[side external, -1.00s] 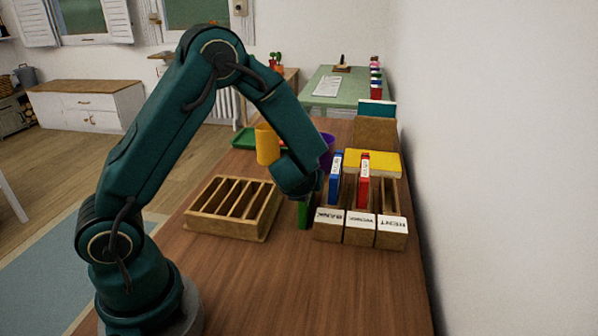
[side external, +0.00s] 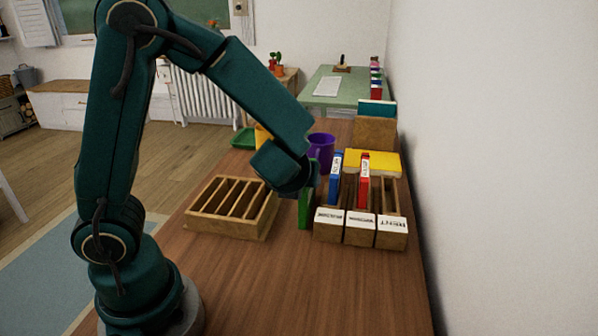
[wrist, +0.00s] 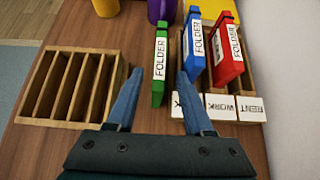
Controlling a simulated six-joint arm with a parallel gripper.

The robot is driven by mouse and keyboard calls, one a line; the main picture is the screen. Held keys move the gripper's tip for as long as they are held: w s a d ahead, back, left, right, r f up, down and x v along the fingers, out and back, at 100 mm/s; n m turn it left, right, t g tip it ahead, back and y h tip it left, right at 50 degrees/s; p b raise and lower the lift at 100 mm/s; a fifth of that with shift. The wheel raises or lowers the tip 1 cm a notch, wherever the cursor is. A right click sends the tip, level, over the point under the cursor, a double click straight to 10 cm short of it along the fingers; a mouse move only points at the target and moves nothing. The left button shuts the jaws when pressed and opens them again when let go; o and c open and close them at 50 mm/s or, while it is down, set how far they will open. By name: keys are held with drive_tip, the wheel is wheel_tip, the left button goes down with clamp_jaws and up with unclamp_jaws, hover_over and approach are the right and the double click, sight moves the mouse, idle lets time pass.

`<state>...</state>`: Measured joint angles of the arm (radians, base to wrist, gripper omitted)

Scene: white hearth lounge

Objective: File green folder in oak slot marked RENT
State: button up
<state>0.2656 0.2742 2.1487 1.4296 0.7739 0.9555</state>
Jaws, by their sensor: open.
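The green folder (wrist: 160,66) stands upright on the table, just left of the oak sorter (wrist: 247,110). It also shows in the side view (side external: 304,210), partly hidden by my wrist. My gripper (wrist: 159,73) is open, with one finger on each side of the folder in the wrist view; contact cannot be told. The sorter's RENT label (wrist: 251,109) is on its right block, and the slot behind it (side external: 390,201) looks empty. A blue folder (wrist: 193,45) stands in the left slot and a red folder (wrist: 227,52) in the middle one.
A wooden rack with several empty slots (side external: 231,207) stands left of the green folder. Behind are a purple mug (side external: 321,150), a yellow object (side external: 375,163) and a mostly hidden yellow mug (side external: 262,138). A white wall borders the table's right.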

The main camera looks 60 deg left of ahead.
drive_tip(key=s+d+r+n+g+h, duration=0.1)
drive_tip(key=s+d+r+n+h, duration=0.1)
drive_tip(key=s+n, duration=0.5)
drive_tip(key=s+d+r+n+g+h, duration=0.1)
drive_tip(key=s+d+r+n+h, duration=0.2)
drive_tip(key=n, duration=1.5)
drive_tip(key=s+d+h, duration=0.1)
drive_tip(key=s+d, duration=0.3)
drive_tip(key=s, duration=0.1)
drive_tip(key=shift+d+n+h, duration=0.15)
drive_tip(key=shift+n+h, duration=0.15)
drive_tip(key=shift+h, duration=0.1)
drive_tip(key=shift+o, duration=0.4)
drive_tip(key=shift+s+d+r+n+h, duration=0.15)
drive_tip(key=shift+d+r+n+h, duration=0.15)
drive_tip(key=shift+d+n, duration=0.35)
drive_tip(key=shift+a, duration=0.1)
